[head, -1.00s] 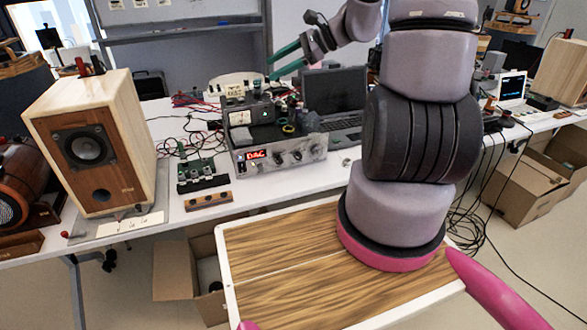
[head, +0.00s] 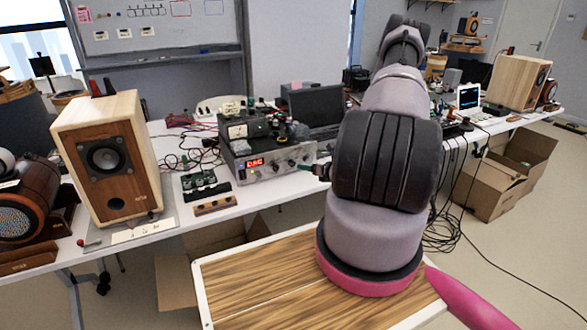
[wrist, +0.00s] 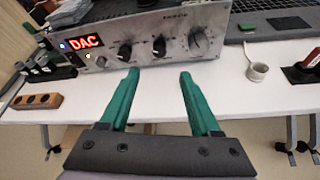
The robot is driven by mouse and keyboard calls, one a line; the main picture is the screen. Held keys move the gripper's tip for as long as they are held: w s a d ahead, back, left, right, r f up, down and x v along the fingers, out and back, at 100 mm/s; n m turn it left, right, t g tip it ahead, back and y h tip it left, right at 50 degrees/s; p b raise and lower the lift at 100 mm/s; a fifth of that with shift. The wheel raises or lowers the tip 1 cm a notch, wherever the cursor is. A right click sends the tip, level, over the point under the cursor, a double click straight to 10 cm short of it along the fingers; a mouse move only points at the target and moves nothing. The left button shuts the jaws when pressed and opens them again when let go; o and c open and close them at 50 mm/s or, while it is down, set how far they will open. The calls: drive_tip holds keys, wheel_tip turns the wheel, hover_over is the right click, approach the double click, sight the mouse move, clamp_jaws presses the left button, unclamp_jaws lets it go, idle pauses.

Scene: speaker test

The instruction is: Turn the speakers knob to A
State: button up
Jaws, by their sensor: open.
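The silver amplifier (head: 262,172) sits on the white table, with a red lit "DAC" display. It also shows in the wrist view (wrist: 110,25), with several dark knobs in a row: a left knob (wrist: 125,52), a middle knob (wrist: 159,45) and a larger right knob (wrist: 197,40). The labels are too small to read, so I cannot tell which is the speakers knob. My gripper (wrist: 159,74) is open and empty. Its green fingers point at the panel, apart from it, with the middle knob between them in the picture. In the head view my arm mostly hides the gripper.
A wooden speaker (head: 105,160) stands at the left. A green circuit board (head: 199,181) and a wooden block with holes (head: 216,204) lie left of the amplifier. A laptop (head: 315,107) stands behind.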

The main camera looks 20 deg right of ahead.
sight(293, 164)
drive_tip(key=x, duration=1)
drive_tip(key=shift+w+a, duration=0.1)
drive_tip(key=shift+w, duration=0.1)
clamp_jaws()
